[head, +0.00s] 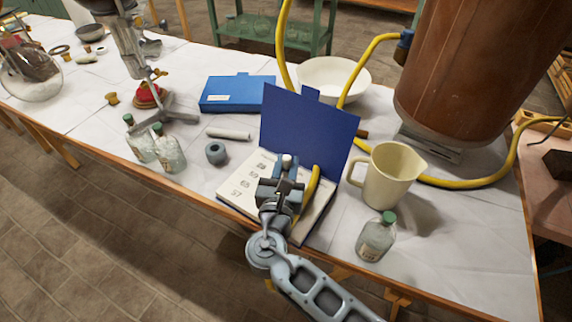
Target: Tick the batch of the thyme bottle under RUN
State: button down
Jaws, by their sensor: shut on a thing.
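An open log book with a raised dark blue cover (305,130) lies near the table's front edge. Its white page (240,192) shows a column of printed numbers, 57 lowest; the rest is too small or covered. My gripper (285,180) is over the page and hides its middle and any RUN heading. It is shut on a small pale-tipped thing (287,160), mostly hidden; I cannot tell if it touches the page. Three green-stoppered glass bottles stand on the table: one at right (376,238), two at left (140,142) (168,152). Their labels are unreadable, so I cannot tell which is thyme.
A cream jug (388,175) stands right of the book, a white bowl (334,80) behind it. A closed blue book (236,93), a pale roll (228,133) and a grey ring (215,153) lie left. A copper vessel (465,70) and yellow hose (470,184) fill the right.

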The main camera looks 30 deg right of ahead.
aim_at(288, 156)
jog(key=shift+d, duration=0.2)
dwell(0.5)
notch_tip(288, 156, up, 2)
jog(key=p, duration=0.2)
jog(key=shift+r+p, duration=0.2)
jog(key=shift+p, duration=0.2)
jog(key=shift+r+p, duration=0.35)
jog(key=shift+r, duration=1.45)
jog(key=shift+f, duration=0.1)
jog(key=shift+w+n+t+y, duration=0.15)
jog(key=shift+n+t+y, duration=0.15)
jog(key=shift+n+y, duration=0.25)
jog(key=shift+w+a+n+t+y+b, duration=0.15)
jog(key=shift+n+t+y+b, duration=0.2)
jog(key=shift+y, duration=0.3)
jog(key=shift+w+a+n+t+y+b, duration=0.1)
jog(key=shift+n+t+y+b, duration=0.1)
jog(key=shift+n+t+y, duration=0.3)
jog(key=shift+w+a+r+n+t+y, duration=0.1)
jog(key=shift+a+r+n+t+y, duration=0.25)
jog(key=shift+y, duration=0.35)
jog(key=shift+a+r+n+t+y, duration=0.1)
jog(key=shift+r+n+y, duration=0.35)
jog(key=shift+y, duration=0.25)
